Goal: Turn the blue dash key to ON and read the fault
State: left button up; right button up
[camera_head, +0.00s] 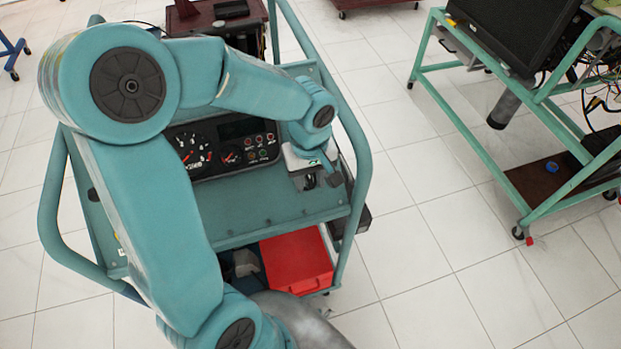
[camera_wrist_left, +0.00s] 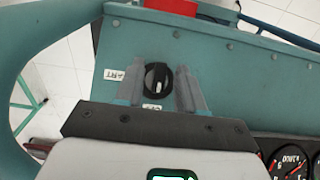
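The dash key is a round black knob (camera_wrist_left: 157,80) with a white mark, set on the blue-green dash panel (camera_wrist_left: 225,75). Small white labels sit beside and below it; one seems to read START, the other is partly hidden. My left gripper (camera_wrist_left: 160,70) is open, with one finger on each side of the knob; I cannot tell whether they touch it. In the head view my left gripper (camera_head: 322,178) is over the right side of the panel and hides the key. The gauge cluster (camera_head: 221,150) has a dark display (camera_head: 240,127). My right gripper is out of view.
A red box (camera_head: 297,262) sits on the shelf below the panel. The blue-green tube frame (camera_head: 357,165) runs along the trainer's right side. Another trainer stand with a monitor (camera_head: 515,35) stands at right. Tiled floor (camera_head: 440,215) lies clear between them.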

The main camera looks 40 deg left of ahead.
pick_arm(q)
jog(key=shift+s+f, duration=0.1)
jog(key=shift+f, duration=0.15)
jog(key=shift+d, duration=0.1)
grip_shut()
jog(key=shift+w+m+g+y+p, duration=0.15)
jog(key=shift+m+g+y, duration=0.55)
jog(key=shift+m, duration=0.4)
jog(key=shift+w+m+g+y+p, duration=0.15)
jog(key=shift+m+g+y, duration=0.35)
jog(key=shift+m+g, duration=0.45)
jog(key=shift+s+m, duration=0.1)
jog(key=shift+m, duration=0.15)
